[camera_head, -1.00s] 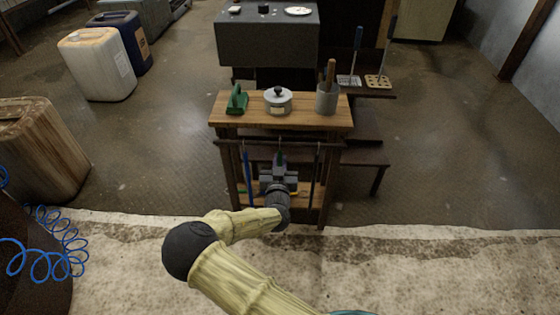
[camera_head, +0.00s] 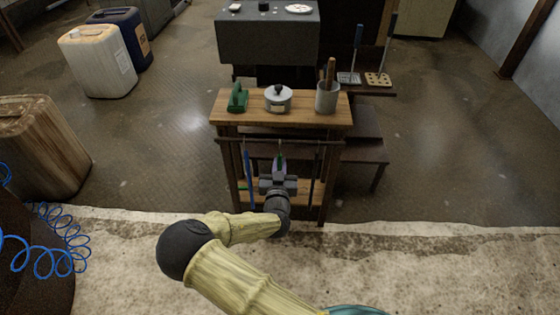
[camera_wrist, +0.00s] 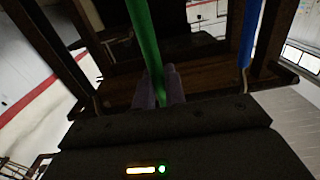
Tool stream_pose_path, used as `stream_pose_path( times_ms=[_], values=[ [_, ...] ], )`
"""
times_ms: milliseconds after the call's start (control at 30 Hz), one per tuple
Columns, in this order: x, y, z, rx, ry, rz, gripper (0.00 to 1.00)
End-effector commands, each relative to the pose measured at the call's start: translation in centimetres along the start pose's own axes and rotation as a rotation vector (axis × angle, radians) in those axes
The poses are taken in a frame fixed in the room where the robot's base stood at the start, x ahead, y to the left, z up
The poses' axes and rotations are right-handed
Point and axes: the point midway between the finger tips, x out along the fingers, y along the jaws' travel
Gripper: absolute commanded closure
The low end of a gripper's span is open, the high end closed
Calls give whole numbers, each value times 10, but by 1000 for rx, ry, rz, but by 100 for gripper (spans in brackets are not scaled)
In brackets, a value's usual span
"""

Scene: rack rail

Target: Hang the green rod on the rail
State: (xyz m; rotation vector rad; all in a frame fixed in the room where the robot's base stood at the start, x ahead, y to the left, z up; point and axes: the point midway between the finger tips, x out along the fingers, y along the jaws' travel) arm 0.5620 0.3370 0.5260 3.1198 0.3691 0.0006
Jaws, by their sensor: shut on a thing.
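The green rod (camera_wrist: 144,40) runs between the two fingers of my gripper (camera_wrist: 160,88) in the wrist view, and they are shut on it. In the head view my gripper (camera_head: 279,168) is in front of the wooden stand, just below the dark rail (camera_head: 300,142). Only a small green part of the rod shows there between the fingers. I cannot tell whether the rod's upper end touches the rail. A blue rod (camera_head: 248,178) hangs from the rail to the left, and it also shows in the wrist view (camera_wrist: 250,35).
A dark rod (camera_head: 314,178) hangs to the right of my gripper. The wooden stand top (camera_head: 302,117) carries a green-handled object (camera_head: 238,97), a lidded pot (camera_head: 278,100) and a grey utensil holder (camera_head: 327,98). A dark shelf (camera_head: 372,148) stands behind at right.

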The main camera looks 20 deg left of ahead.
Motion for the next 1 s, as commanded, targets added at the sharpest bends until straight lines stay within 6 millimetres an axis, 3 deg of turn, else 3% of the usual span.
stream_pose_path(
  times_ms=[700,1000],
  values=[
    [-40,0,-1,0,0,0,100],
    [-45,0,0,0,0,0,100]
  ],
)
